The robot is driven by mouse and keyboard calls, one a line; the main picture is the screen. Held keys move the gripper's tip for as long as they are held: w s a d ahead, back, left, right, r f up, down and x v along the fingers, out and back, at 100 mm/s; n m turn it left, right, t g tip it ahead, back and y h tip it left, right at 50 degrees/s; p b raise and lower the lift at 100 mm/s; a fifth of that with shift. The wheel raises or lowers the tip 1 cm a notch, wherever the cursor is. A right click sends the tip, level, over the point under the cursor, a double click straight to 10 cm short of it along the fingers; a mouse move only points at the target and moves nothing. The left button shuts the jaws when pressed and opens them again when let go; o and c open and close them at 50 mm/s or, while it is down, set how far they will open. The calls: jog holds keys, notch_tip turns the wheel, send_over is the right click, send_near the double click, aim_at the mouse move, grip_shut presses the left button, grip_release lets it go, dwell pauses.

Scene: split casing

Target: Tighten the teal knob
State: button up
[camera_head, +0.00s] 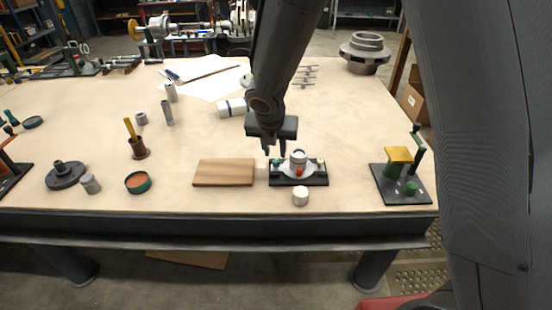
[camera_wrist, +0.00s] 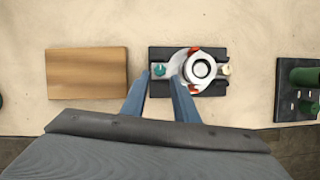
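The teal knob (camera_wrist: 159,70) sits on the left side of the split casing (camera_wrist: 198,70), which rests on a dark base plate (camera_wrist: 158,88). In the head view the teal knob (camera_head: 277,162) is small and close to my gripper. My gripper (camera_head: 274,150) is above the left part of the casing, fingers pointing down. In the wrist view its two fingers (camera_wrist: 159,82) are spread apart with the knob between and just beyond their tips. Nothing is held. The casing has a pale round top, red-orange parts at its rim and a cream knob (camera_wrist: 225,70) on its right.
A wooden board (camera_head: 223,172) lies just left of the casing. A white cylinder (camera_head: 300,196) stands in front of it. A dark fixture with a yellow block (camera_head: 398,155) and green parts stands to the right. Bare table lies between them.

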aim_at(276, 161)
jog(key=b+x, duration=0.1)
jog(key=x, duration=0.4)
jog(key=shift+d+f, duration=0.1)
jog(key=shift+f, duration=0.25)
jog(key=shift+c, duration=0.4)
grip_shut()
